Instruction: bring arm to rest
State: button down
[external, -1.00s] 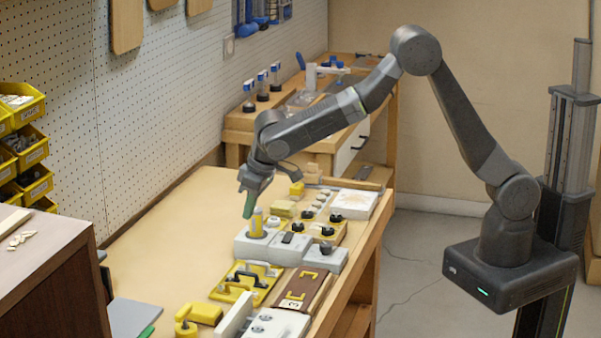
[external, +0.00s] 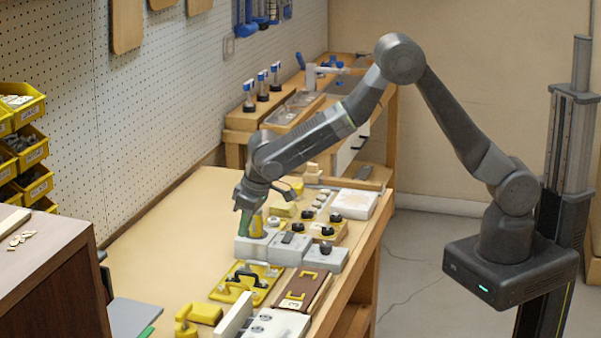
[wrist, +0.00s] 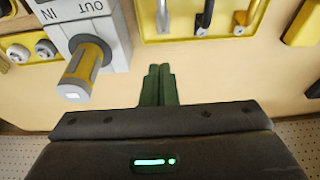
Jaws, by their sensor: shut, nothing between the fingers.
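My gripper (external: 246,226) is low over the bench, at the wall side of the grey block with the yellow-grey peg. In the wrist view its green fingers (wrist: 159,80) are together with nothing between them. The yellow-grey peg (wrist: 85,62) stands in the block (wrist: 115,38) marked IN and OUT, to the left of the fingers and apart from them. In the external view the peg (external: 257,224) is partly hidden by the gripper. My arm reaches across from the right with its elbow raised.
A yellow plate with handles (external: 248,282) and a brown board (external: 302,290) lie nearer the camera. The bench top (external: 170,240) along the pegboard wall is clear. A dark cabinet (external: 50,285) stands front left.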

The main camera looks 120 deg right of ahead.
send_over(241, 266)
jog(key=f, duration=0.4)
jog(key=shift+s+a, duration=0.15)
jog(key=shift+s, duration=0.2)
jog(key=shift+s+a+b, duration=0.25)
jog(key=shift+a+b, duration=0.05)
jog(key=shift+b, duration=0.05)
jog(key=shift+s+a+r, duration=0.1)
jog(key=shift+s+a, duration=0.05)
jog(key=shift+s, duration=0.15)
jog(key=shift+w+d+r+p, duration=0.1)
jog(key=shift+w+d+p, duration=0.4)
jog(key=shift+p, duration=0.2)
jog(key=shift+w+d, duration=0.15)
jog(key=shift+w, duration=0.15)
jog(key=b+v, duration=0.2)
jog(key=v, duration=0.8)
jog(key=a+r+n+g+h+p, duration=0.15)
jog(key=a+n+p, duration=0.55)
jog(key=n, duration=1)
jog(key=w+d+b+x, duration=0.1)
jog(key=b+x, duration=0.2)
jog(key=x, duration=0.7)
jog(key=shift+d+n+h+b, duration=0.3)
jog(key=shift+d+h, duration=0.05)
jog(key=shift+d, duration=0.05)
